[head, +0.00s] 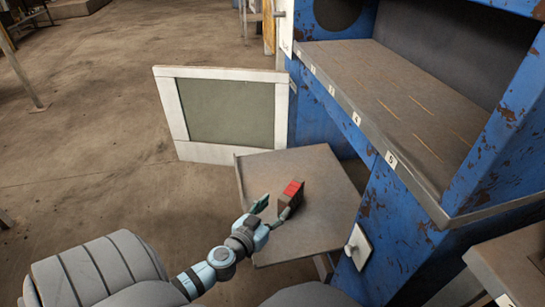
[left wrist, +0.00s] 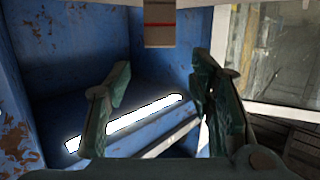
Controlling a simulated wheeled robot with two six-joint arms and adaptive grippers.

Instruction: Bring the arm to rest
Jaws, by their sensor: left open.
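My left gripper (head: 272,212) is open above the small table in the head view. In the left wrist view its two green fingers (left wrist: 155,95) stand wide apart with nothing between them. The brick (head: 291,193), dark with a red patch on its upper face, is just beyond the fingertips, over the table top. In the head view a finger overlaps its lower edge, so I cannot tell whether they touch. The brick also shows in the left wrist view (left wrist: 160,23), at the top edge and partly cut off. My right gripper is not in view.
The small brown table (head: 325,220) has bare room around the brick. A blue rusty cabinet with a numbered shelf (head: 400,95) stands at the right. A framed green panel (head: 225,115) stands behind the table. Open floor (head: 90,170) lies to the left.

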